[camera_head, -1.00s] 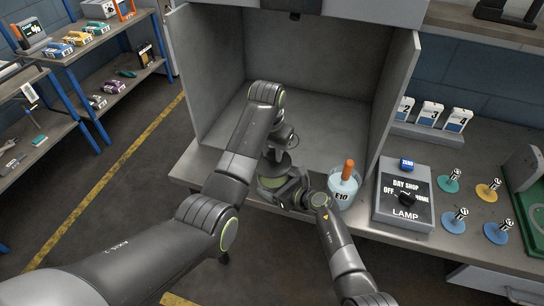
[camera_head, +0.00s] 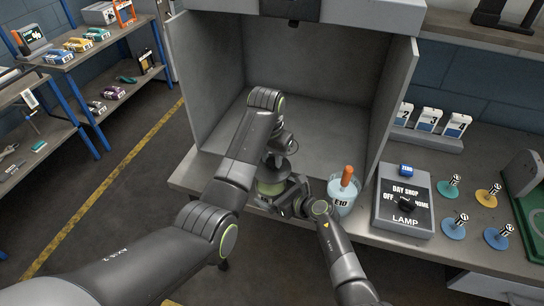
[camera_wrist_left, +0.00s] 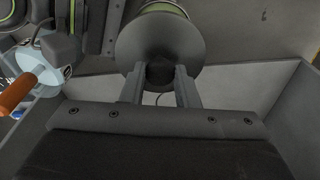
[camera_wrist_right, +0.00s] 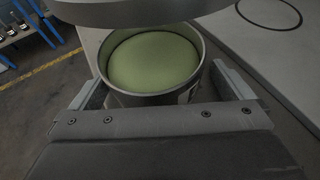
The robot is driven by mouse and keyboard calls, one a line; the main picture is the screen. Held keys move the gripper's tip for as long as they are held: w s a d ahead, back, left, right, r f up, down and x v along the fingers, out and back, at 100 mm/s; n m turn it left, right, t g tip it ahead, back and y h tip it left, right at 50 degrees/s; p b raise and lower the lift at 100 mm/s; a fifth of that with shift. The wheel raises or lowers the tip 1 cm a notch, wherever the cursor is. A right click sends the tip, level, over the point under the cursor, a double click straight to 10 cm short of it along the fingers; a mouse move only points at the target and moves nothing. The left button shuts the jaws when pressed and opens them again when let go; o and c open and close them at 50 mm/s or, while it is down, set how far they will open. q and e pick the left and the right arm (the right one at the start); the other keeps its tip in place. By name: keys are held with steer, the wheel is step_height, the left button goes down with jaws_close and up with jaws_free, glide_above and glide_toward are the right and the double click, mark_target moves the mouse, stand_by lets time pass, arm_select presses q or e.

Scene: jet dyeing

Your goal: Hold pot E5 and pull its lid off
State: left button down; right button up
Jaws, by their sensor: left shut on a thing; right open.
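The lid (camera_wrist_left: 140,40) is a round grey disc with a dark knob. My left gripper (camera_wrist_left: 160,75) is shut on this knob from above. In the head view the lid (camera_head: 279,174) is held just above a pot. The pot (camera_wrist_right: 185,98) is a grey cylinder, open at the top, with a pale green surface inside. Its label is too oblique to read. The lid's edge (camera_wrist_right: 150,10) hangs above the pot's rim, with a gap between them. My right gripper (camera_wrist_right: 163,88) is open, with one finger on each side of the pot. Its arm partly hides the pot in the head view.
A clear pot marked E10 (camera_head: 343,197) with an orange-handled tool stands close right of my right gripper. A lamp switch box (camera_head: 403,208) is further right. The grey booth (camera_head: 330,125) has walls left and right; its floor is mostly clear.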

steer(key=v, duration=0.7)
steer(key=shift+s+d, duration=0.15)
steer(key=shift+s, duration=0.05)
steer(key=shift+s, duration=0.1)
